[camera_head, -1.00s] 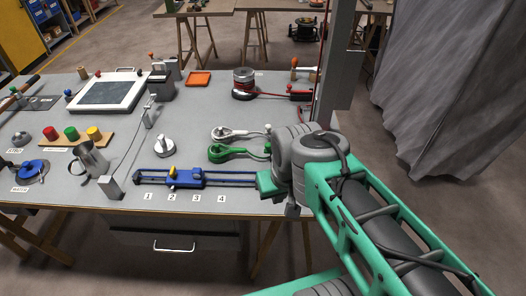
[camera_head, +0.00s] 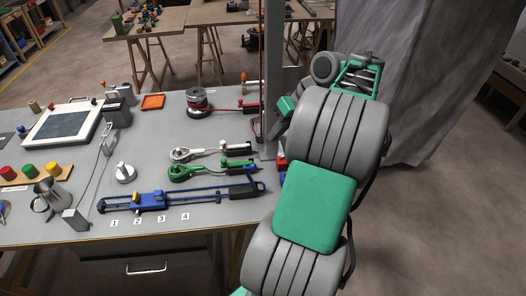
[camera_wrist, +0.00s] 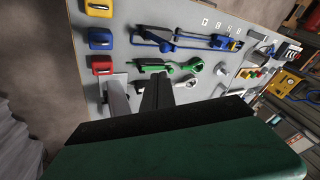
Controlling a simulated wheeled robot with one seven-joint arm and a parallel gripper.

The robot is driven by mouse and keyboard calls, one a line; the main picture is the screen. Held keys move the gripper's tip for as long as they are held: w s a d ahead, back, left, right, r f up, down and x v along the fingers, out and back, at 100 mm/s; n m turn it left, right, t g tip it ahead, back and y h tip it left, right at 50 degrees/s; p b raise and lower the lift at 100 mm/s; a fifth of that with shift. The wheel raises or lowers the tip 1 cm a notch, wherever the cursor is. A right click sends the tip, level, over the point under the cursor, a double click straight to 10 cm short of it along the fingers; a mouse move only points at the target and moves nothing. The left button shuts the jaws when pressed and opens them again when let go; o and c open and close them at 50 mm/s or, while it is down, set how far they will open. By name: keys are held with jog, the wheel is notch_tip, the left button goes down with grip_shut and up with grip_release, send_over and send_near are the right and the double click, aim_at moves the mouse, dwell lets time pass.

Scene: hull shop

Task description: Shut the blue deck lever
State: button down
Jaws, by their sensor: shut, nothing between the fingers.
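A blue fitting with a dark grip (camera_head: 243,190) lies at the right end of the blue rail on the deck table. It also shows in the wrist view (camera_wrist: 144,42), where blue parts lie beside the grip. I cannot tell where the lever ends and the rail begins, or whether the lever is shut. The green lever (camera_head: 182,173) and the white lever (camera_head: 182,155) lie behind it. My gripper (camera_wrist: 155,82) is shut and empty, dark in the wrist view, above the table and apart from the blue fitting. In the head view my arm hides its fingertips.
The blue rail carries a blue slider (camera_head: 150,201) beside number labels. A grey post (camera_head: 274,75) rises near my arm; it also shows in the wrist view (camera_wrist: 115,98). Red (camera_wrist: 102,65), yellow (camera_wrist: 100,38) and blue (camera_wrist: 99,8) blocks line the table's edge. A grey curtain (camera_head: 415,80) hangs at right.

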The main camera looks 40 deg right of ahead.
jog(key=s+d, duration=0.3)
jog(key=d, duration=0.1)
jog(key=w+a+f+b, duration=0.2)
jog(key=w+a+f, duration=0.2)
jog(key=a+f, duration=0.3)
jog(key=x, duration=0.2)
jog(key=shift+f, duration=0.4)
jog(key=shift+d, duration=0.1)
